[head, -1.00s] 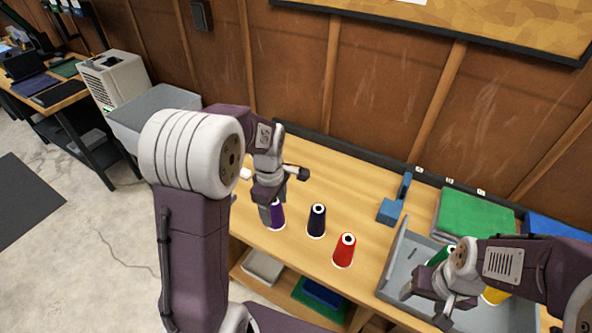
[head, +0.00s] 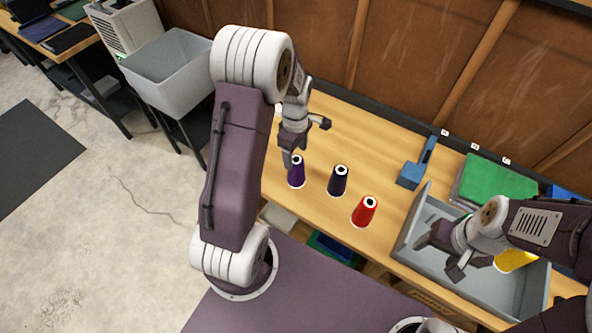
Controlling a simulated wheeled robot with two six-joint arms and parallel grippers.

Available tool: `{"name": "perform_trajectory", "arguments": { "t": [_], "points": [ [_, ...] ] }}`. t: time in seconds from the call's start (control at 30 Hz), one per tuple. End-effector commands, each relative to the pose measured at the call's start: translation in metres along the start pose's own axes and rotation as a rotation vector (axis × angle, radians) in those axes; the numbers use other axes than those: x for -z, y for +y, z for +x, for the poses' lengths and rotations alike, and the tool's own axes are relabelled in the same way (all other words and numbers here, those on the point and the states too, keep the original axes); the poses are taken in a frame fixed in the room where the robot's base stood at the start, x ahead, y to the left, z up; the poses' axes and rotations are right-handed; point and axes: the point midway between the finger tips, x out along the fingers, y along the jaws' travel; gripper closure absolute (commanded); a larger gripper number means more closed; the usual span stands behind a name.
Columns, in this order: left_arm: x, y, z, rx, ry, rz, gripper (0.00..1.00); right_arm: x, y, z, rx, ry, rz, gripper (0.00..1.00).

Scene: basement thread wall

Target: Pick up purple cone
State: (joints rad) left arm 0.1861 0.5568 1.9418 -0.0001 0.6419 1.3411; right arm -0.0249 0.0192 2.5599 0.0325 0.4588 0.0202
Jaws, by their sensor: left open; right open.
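The purple cone (head: 296,174) stands upright on the wooden workbench (head: 366,152), at the left end of a short row of cones. My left gripper (head: 289,157) is open and points down right at the purple cone's top, its fingers overlapping the cone's upper left edge in the picture. Whether it touches the cone cannot be told. My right gripper (head: 439,256) is open over the grey bin (head: 400,244) at the right.
A dark navy cone (head: 338,181) and a red cone (head: 365,211) stand to the right of the purple one. A blue tool (head: 411,174) lies behind them. Green cloth (head: 497,181) lies behind the bin, and something yellow (head: 513,260) is inside it.

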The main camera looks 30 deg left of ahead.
Motion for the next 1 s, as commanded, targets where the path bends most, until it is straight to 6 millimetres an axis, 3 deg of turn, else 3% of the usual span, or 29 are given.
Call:
{"name": "perform_trajectory", "arguments": {
  "t": [0.2,0.47,0.7,1.0],
  "points": [
    [-0.001,0.001,0.037,0.004,-0.001,0.000,0.32,0.000,0.000,-0.003,0.000,0.000,0.000,0.35],
    [0.000,0.002,0.041,0.001,0.000,0.000,0.32,0.000,0.000,-0.003,0.000,0.000,0.000,0.35],
    [0.000,0.002,0.041,0.001,0.000,0.000,0.99,0.000,0.000,-0.003,0.000,0.000,0.000,0.35],
    [0.000,0.002,0.040,0.000,0.000,0.000,1.00,0.000,0.000,-0.003,0.000,0.000,0.000,0.35]
  ]
}}
